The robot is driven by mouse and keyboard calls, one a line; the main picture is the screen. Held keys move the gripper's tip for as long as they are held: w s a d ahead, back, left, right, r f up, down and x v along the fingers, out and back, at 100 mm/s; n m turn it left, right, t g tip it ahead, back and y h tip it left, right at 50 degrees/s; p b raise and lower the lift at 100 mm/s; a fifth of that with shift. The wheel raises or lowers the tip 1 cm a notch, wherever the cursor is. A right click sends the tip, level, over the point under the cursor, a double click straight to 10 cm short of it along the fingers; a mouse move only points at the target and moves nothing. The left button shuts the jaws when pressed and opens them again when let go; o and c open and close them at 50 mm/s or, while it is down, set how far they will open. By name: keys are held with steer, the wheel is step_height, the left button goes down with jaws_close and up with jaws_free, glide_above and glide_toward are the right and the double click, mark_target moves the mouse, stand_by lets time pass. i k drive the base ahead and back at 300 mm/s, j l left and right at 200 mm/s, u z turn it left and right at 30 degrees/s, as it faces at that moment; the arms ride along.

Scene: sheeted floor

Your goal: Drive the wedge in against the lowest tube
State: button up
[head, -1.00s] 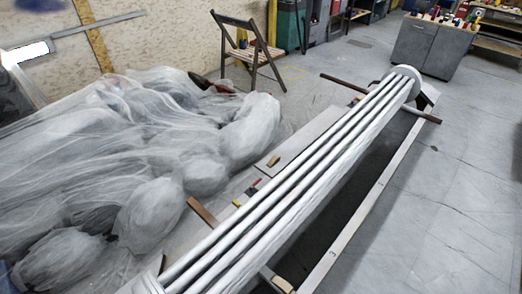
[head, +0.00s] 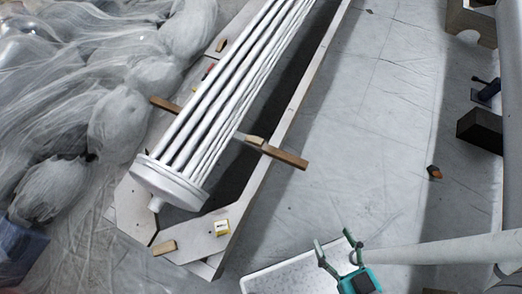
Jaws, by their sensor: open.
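A bundle of long pale tubes (head: 222,85) runs from a round white end disc (head: 170,183) toward the top right. A brown wooden crossbar (head: 285,155) passes beneath the tubes. A small light wooden wedge (head: 255,141) lies on this crossbar beside the right-hand, lowest-looking tubes. I cannot tell whether it touches a tube. My gripper (head: 334,240), with dark green fingers and a teal body, is open and empty at the bottom, well below and right of the wedge.
A white perforated tray (head: 285,279) lies beneath my gripper. Wooden blocks lie at the frame's near corner (head: 164,248) and on its left board (head: 221,45). A small yellow-topped item (head: 222,228) sits on the frame. Plastic-covered lumps (head: 118,125) fill the left. Floor right of the frame is mostly clear.

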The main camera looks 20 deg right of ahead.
mark_target(258, 141)
steer(key=i+l+u, duration=0.3)
steer(key=i+l, duration=0.45)
steer(key=l, duration=0.15)
